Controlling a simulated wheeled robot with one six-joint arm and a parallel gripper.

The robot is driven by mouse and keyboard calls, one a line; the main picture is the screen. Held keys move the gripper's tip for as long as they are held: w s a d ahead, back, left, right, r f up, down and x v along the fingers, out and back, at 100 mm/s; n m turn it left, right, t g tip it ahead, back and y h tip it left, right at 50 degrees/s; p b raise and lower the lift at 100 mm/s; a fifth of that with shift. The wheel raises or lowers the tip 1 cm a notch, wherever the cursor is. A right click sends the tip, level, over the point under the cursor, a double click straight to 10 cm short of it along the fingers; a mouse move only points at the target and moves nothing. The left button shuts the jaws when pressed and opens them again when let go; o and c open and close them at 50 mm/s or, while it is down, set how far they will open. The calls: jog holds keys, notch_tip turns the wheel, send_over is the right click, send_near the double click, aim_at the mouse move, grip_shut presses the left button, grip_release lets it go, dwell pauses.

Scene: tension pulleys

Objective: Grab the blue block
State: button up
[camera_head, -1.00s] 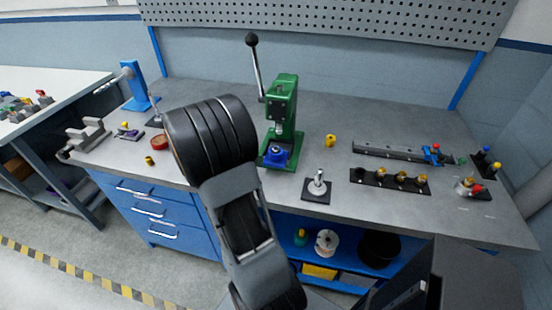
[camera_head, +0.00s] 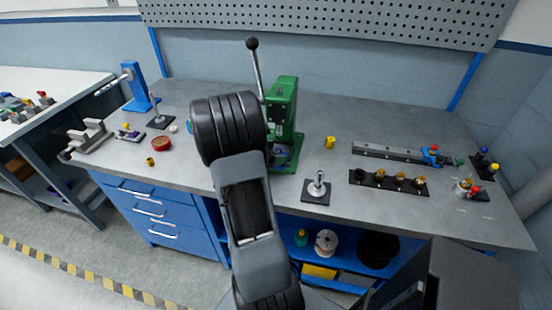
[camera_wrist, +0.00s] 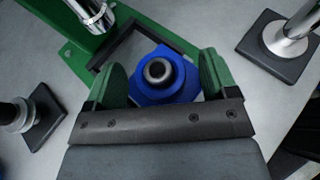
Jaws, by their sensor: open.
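My gripper (camera_wrist: 165,84) is open, with one green finger on each side of the block. I cannot tell whether the fingers touch it. In the head view my arm covers the gripper and most of the block's place at the press.
The green press (camera_head: 283,110) with its black-knobbed lever stands close by, its column (camera_wrist: 75,25) near the fingers. A metal post on a dark base (camera_head: 317,188) stands to the right. A yellow part (camera_head: 330,142) and a black strip with brass pieces (camera_head: 388,182) lie further right.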

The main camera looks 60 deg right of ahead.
jog(key=c, duration=1.3)
